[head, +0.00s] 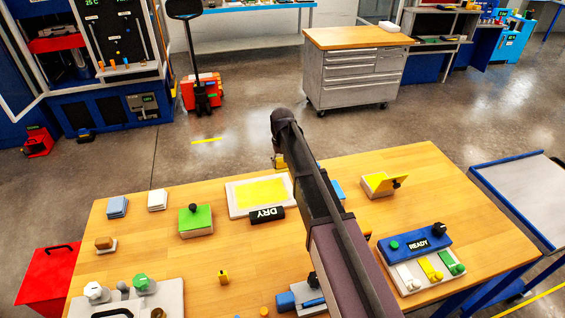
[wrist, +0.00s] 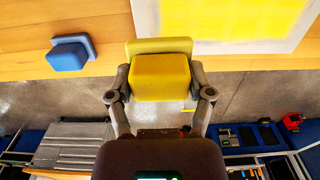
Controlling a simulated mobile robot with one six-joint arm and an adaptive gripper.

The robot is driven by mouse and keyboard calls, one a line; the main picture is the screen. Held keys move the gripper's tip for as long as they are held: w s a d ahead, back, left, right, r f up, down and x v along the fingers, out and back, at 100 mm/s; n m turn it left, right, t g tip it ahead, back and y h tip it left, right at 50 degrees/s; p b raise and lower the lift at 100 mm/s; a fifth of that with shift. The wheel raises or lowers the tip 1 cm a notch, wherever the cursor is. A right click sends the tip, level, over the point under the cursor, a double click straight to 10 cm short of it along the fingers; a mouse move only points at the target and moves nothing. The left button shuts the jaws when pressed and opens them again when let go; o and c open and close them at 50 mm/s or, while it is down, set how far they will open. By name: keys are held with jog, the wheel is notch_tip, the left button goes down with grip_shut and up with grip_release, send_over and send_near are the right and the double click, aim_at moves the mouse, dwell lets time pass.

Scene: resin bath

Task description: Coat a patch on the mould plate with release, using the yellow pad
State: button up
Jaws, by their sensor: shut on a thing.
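My gripper (wrist: 161,88) is shut on the yellow pad (wrist: 160,78), a yellow block with a wider back plate, held between both fingers. In the head view only a small bit of the pad (head: 280,161) shows, near the table's far edge behind the mould plate. The mould plate (head: 234,209) is a pale flat slab on the table with a large yellow patch (head: 262,191). In the wrist view the plate (wrist: 228,47) and its patch (wrist: 225,18) are at upper right, beside the pad. Whether the pad touches anything below is unclear.
A black "DRY" sign (head: 266,215) sits at the plate's near edge. A green block (head: 196,222) stands left. A blue pad (wrist: 69,55) lies on the table. A yellow wedge (head: 378,186) and a "READY" panel (head: 415,244) are right. Bare wood surrounds the green block.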

jog(key=shift+r+p, duration=1.1)
jog(key=shift+r, duration=0.2)
